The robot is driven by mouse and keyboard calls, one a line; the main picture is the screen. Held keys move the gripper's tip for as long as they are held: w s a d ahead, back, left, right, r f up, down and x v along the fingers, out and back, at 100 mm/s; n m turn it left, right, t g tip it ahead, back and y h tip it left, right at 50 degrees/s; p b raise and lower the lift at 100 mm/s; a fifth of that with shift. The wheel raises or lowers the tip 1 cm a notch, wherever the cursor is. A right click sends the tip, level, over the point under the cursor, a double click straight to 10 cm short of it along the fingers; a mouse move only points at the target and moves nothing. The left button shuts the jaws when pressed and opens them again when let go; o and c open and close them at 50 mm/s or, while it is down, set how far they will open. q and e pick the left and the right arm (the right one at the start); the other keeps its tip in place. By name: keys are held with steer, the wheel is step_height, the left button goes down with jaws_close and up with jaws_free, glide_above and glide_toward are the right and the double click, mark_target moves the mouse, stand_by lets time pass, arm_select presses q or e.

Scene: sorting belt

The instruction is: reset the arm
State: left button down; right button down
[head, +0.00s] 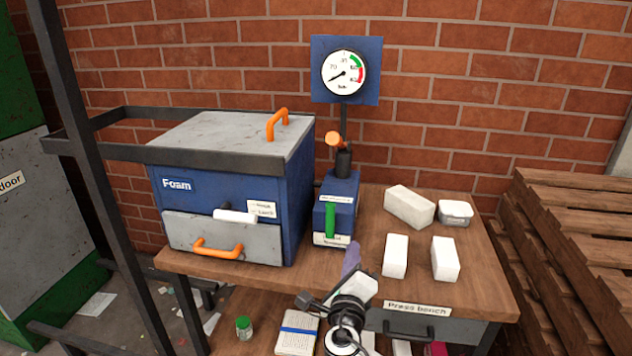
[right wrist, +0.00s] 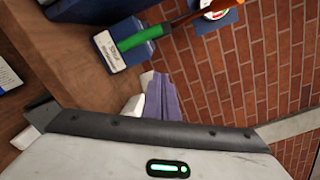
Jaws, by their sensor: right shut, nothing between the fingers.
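My right arm comes up from the bottom of the head view, in front of the press bench (head: 300,270). Its gripper (head: 351,256) has purple fingers, held over the bench's front edge, near the blue press. In the right wrist view the purple fingers (right wrist: 163,100) are together with nothing between them. My left gripper is not in view.
A blue foam box (head: 230,190) with orange handles stands left on the bench. White blocks (head: 395,256) and a small grey container (head: 455,213) are at the right. A gauge (head: 344,73) is above the press. Wooden pallets (head: 570,260) stand at far right.

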steer(key=s+f+m+g+y, duration=0.5)
steer(key=s+f+m+g, duration=0.2)
steer(key=s+f+m, duration=1.5)
steer(key=s+d+f+m+g+y, duration=0.1)
steer(key=s+m, duration=0.7)
steer(key=m, duration=0.2)
steer(key=s+d+m+y, duration=0.1)
steer(key=s+m, duration=0.7)
steer(key=m, duration=0.2)
steer(key=shift+s+d+f+m+g, duration=0.35)
steer(key=shift+s+d+m+g, duration=0.05)
